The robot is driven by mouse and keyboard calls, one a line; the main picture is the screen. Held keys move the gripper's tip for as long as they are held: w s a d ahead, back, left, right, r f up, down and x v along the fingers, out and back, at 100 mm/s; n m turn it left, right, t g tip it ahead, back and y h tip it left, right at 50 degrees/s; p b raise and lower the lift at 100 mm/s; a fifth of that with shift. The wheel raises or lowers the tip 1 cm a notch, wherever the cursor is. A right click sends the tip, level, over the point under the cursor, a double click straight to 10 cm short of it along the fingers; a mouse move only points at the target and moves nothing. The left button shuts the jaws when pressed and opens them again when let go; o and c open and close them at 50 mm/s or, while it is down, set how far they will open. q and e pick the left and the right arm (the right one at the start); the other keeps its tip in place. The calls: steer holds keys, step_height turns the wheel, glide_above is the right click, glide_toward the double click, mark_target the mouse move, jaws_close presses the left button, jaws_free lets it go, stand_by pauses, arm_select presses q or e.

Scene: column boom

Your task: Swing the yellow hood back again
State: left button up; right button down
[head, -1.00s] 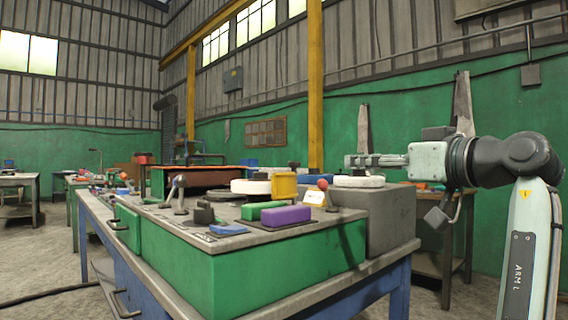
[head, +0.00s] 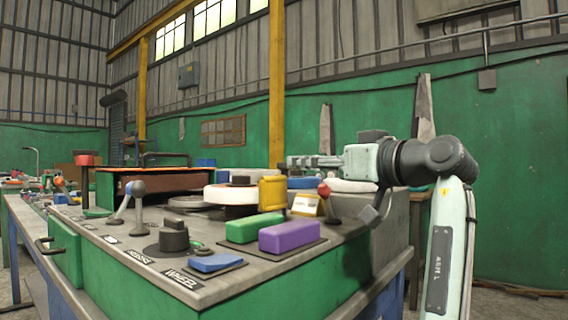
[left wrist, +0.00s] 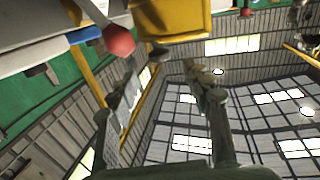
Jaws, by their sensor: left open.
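The yellow hood (head: 272,193) stands upright on the bench console, behind the green and purple blocks and next to a white round disc. My left gripper (head: 289,162), on the arm marked ARM L at the right, points left a little above and right of the hood, apart from it in the picture. In the left wrist view the hood (left wrist: 172,20) fills the top middle. The two fingers of my left gripper (left wrist: 163,82) are spread there with nothing between them. What the hood covers is hidden. My right gripper is not in view.
A red-ball lever (head: 324,190) stands just right of the hood, with a small sign beside it. A green block (head: 254,228), a purple block (head: 291,234) and a black knob (head: 173,237) are in front. Open air lies above the console.

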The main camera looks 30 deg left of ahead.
mark_target(281, 183)
arm_select(q)
steer(key=x, duration=0.6)
steer(key=shift+w+a, duration=0.1)
steer(key=shift+a, duration=0.3)
jaws_close()
